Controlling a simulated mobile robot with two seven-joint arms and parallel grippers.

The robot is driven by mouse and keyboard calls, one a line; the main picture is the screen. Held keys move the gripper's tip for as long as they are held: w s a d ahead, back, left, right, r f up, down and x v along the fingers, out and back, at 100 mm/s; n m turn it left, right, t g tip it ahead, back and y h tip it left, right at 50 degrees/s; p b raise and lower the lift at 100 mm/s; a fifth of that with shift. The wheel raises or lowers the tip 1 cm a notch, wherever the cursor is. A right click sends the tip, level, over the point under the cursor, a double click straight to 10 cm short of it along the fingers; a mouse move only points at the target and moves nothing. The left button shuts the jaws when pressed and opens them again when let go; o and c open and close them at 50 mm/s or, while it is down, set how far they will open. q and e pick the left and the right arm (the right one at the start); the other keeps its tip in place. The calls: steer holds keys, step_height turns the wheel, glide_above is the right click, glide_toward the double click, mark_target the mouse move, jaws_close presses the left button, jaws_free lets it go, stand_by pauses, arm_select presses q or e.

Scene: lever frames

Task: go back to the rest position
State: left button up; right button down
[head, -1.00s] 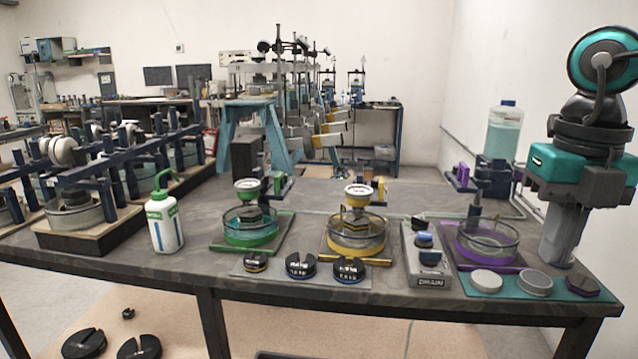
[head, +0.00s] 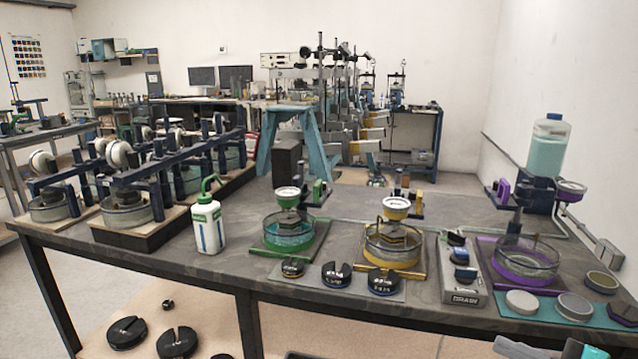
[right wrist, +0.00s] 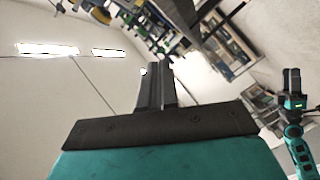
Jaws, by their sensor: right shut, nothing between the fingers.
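My right gripper (head: 508,346) shows at the bottom right edge of the head view, in front of the bench's front edge and clear of everything on it. Only its grey fingers and part of its dark and teal body are in frame. In the right wrist view its dark fingers (right wrist: 155,85) are together with nothing between them. Another teal and black arm, which looks like my left one, stands at the right of the wrist view with its gripper (right wrist: 291,82) pointing up. That gripper is too small to read. The left gripper is outside the head view.
The workbench (head: 350,205) carries a green station (head: 288,235), a yellow station (head: 392,245), a purple station (head: 525,262), a drain box (head: 459,280) and a white bottle (head: 206,225). Black slotted weights (head: 336,274) lie near the front edge. Lever frames (head: 125,185) stand at left.

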steer(key=s+a+f+m+t+h+p, duration=0.1)
steer(key=s+a+f+m+h, duration=0.1)
steer(key=f+m+h, duration=0.35)
steer(key=s+a+f+m+t+h, duration=0.1)
steer(key=s+f+m+h, duration=0.15)
steer(key=f+m, duration=0.45)
steer(key=s+a+f+m+g+h, duration=0.1)
steer(key=s+a+f+m+g, duration=0.2)
steer(key=s+a+f, duration=0.3)
steer(key=a+f+g, duration=0.1)
steer(key=a+f, duration=0.1)
steer(key=a, duration=0.1)
steer(key=shift+s+a+f+m+p, duration=0.25)
steer(key=shift+s+f+m+p, duration=0.1)
